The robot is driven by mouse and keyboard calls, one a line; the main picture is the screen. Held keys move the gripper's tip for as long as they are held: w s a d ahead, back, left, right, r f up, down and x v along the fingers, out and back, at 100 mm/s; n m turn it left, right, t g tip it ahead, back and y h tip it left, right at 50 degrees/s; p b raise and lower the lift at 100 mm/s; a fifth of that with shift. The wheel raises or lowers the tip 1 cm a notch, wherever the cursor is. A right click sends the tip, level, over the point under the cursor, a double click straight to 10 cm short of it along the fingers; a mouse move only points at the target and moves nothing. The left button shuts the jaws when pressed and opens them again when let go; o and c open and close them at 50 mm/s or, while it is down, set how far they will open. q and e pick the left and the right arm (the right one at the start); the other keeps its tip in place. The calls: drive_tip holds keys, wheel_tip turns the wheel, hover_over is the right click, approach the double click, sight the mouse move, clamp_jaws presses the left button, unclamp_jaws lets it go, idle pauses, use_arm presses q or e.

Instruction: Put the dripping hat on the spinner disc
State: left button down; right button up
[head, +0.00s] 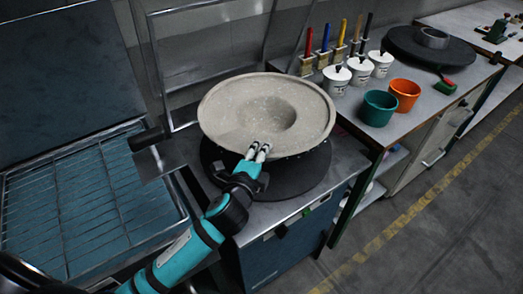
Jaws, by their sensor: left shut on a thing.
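The hat (222,105) is pale grey with light speckles, a wide round brim and a hollow in its middle facing up. My left gripper (259,152) is shut on the near edge of its brim. A black round disc (300,176), which looks like the spinner disc, lies below the hat on a blue cabinet. The hat overlaps the far part of the disc and hides it. Small dark specks, perhaps drips, show along the near edge of the brim. I cannot tell whether the hat touches the disc. My right gripper is not in view.
A blue wire-grid tray (90,200) stands at the left. On the right bench are white pots (336,78), upright brushes (307,50), a green bucket (379,108), an orange bucket (404,94) and another black disc (405,44) bearing a grey ring (434,38).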

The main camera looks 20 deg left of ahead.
use_arm(q)
drive_tip(key=shift+f+b, duration=0.3)
drive_tip(key=shift+f, duration=0.2)
idle(0.4)
drive_tip(key=c, duration=1.4)
unclamp_jaws()
